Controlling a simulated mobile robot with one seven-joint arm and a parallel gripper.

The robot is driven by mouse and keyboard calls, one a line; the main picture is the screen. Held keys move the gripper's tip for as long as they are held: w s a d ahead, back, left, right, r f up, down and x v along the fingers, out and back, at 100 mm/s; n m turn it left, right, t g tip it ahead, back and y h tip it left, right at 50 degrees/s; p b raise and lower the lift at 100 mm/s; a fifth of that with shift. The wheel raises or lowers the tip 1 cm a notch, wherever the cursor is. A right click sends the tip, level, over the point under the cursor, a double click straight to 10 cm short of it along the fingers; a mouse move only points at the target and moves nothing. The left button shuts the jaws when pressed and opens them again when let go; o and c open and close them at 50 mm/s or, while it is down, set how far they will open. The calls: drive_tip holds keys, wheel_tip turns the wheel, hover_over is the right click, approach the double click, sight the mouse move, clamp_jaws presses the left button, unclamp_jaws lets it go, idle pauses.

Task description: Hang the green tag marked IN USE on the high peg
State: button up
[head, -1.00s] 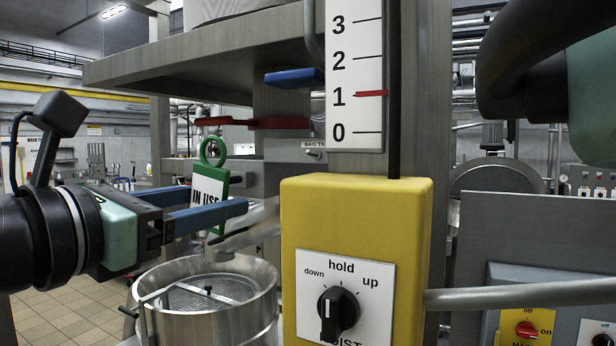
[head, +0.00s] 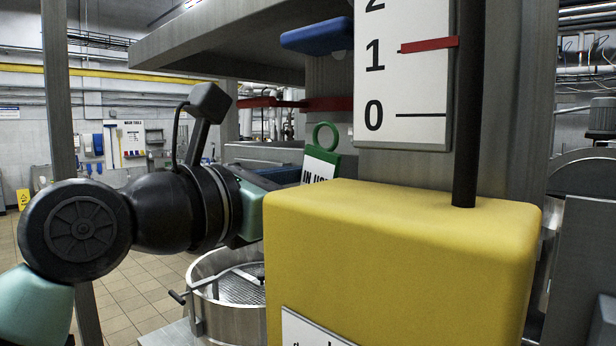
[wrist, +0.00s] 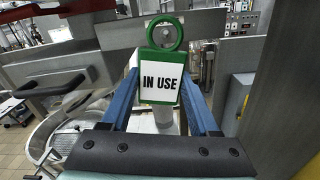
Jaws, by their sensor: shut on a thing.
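The green tag marked IN USE (wrist: 161,82) is upright between the two blue fingers of my gripper (wrist: 160,95), with its green ring (wrist: 165,33) above them. My gripper is shut on it. In the head view the tag (head: 320,166) shows just above the yellow hoist box, which hides its lower part and the fingertips of my gripper (head: 282,176). In the wrist view a grey metal plate (wrist: 118,35) lies behind the ring. I cannot clearly make out the high peg; it may be hidden behind the tag.
The yellow box (head: 400,250) fills the front right, with a scale board (head: 405,80) above it. A steel vessel (head: 225,310) stands below my gripper. A red bar (head: 330,104), a blue block (head: 318,36) and a wide steel shelf (head: 230,40) overhang the area.

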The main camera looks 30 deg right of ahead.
drive_tip(key=f+p+x, duration=0.1)
drive_tip(key=x, duration=0.6)
drive_tip(key=shift+f, duration=0.3)
idle(0.3)
idle(0.7)
drive_tip(key=o, duration=0.9)
